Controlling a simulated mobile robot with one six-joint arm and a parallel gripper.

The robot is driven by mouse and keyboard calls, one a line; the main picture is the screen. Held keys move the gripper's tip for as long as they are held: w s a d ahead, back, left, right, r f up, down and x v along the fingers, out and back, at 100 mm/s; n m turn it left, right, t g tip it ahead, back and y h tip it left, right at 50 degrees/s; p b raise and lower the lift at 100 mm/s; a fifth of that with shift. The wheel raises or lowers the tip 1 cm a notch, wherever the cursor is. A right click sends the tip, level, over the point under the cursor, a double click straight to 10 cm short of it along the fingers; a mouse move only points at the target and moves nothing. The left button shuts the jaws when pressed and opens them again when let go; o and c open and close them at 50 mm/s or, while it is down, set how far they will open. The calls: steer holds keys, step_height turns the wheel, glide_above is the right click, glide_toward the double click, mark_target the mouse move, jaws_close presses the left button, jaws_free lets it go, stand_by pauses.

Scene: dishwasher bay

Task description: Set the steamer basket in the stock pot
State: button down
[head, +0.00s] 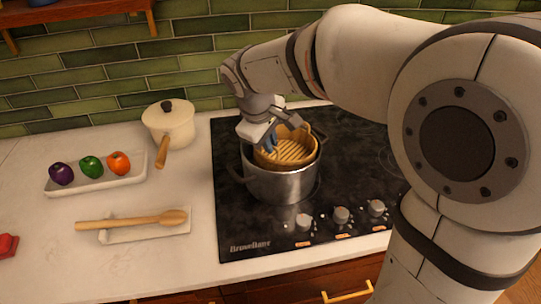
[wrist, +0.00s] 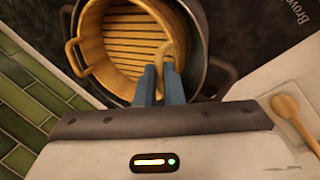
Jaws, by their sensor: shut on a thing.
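The steamer basket (head: 290,151) is tan with a slatted floor. It sits in the mouth of the steel stock pot (head: 281,184), its rim above the pot's rim. In the wrist view the basket (wrist: 123,45) lies inside the dark pot rim (wrist: 206,60), toward the left side. My gripper (head: 270,138) is at the basket's left side in the head view. In the wrist view its blue fingertips (wrist: 159,82) are shut on one of the basket's loop handles. The basket's underside is hidden inside the pot, so I cannot tell whether it rests on anything.
The pot stands on a black cooktop (head: 236,226) with knobs along its front. A cream saucepan (head: 170,125) stands to the left. A tray (head: 90,184) of vegetables and a wooden spoon (head: 140,220) on a rest lie farther left. A green tiled wall is behind.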

steer(key=shift+f, duration=1.95)
steer(key=c, duration=1.5)
jaws_free()
steer(key=shift+c, duration=0.2)
steer(key=shift+r, duration=0.1)
steer(key=v, duration=1.2)
steer(key=s+d+f+m+y, duration=0.1)
steer(key=s+d+f+m, duration=0.4)
steer(key=s+d, duration=0.2)
steer(key=s+d+f+m+y, duration=0.1)
steer(key=s+d+f+m, duration=0.4)
steer(key=d, duration=0.5)
steer(key=shift+s+d+m, duration=0.35)
steer(key=shift+s+m, duration=0.15)
steer(key=shift+s, duration=0.7)
steer(key=shift+f, duration=0.1)
